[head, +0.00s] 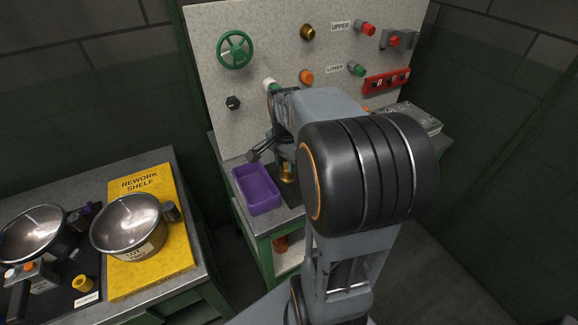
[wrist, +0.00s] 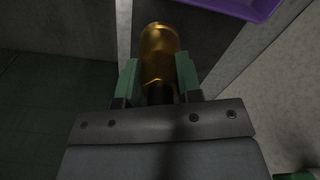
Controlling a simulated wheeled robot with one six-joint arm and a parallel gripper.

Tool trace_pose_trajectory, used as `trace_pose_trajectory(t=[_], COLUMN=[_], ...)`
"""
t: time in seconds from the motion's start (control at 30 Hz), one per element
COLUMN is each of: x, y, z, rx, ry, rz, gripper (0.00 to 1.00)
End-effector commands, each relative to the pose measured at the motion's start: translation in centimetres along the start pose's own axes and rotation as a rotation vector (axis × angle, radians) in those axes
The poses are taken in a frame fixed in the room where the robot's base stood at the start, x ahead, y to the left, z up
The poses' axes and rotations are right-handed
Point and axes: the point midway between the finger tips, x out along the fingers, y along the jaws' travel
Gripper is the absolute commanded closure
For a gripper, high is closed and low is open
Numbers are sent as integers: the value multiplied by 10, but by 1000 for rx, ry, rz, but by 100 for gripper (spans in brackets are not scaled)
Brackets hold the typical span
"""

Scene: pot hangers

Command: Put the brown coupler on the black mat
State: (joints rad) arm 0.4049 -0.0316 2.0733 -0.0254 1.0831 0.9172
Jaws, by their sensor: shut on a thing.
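The brown coupler (wrist: 158,58), a shiny gold-brown cylinder, is held between the two green fingers of my gripper (wrist: 158,80). In the head view it shows as a small gold piece (head: 287,173), partly hidden by my arm. The black mat (head: 291,195) is a dark patch on the bench just right of the purple tray; my arm covers part of it. In the wrist view the dark mat (wrist: 202,35) lies behind the coupler. I cannot tell whether the coupler touches the mat.
The purple tray (head: 257,190) stands close left of the coupler. Behind is an upright panel (head: 260,60) with a green handwheel (head: 234,50), knobs and fittings. At left, a separate bench holds a yellow rework shelf mat (head: 180,245) and pots (head: 128,222).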

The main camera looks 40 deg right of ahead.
Motion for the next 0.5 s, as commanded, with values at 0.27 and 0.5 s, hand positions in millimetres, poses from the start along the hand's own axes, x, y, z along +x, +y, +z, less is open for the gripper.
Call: trace_pose_trajectory(t=[0.27, 0.5], x=[44, 60], y=[-32, -41], z=[-31, -42], rx=[0, 3], ry=[-3, -1], rz=[2, 0], gripper=[100, 100])
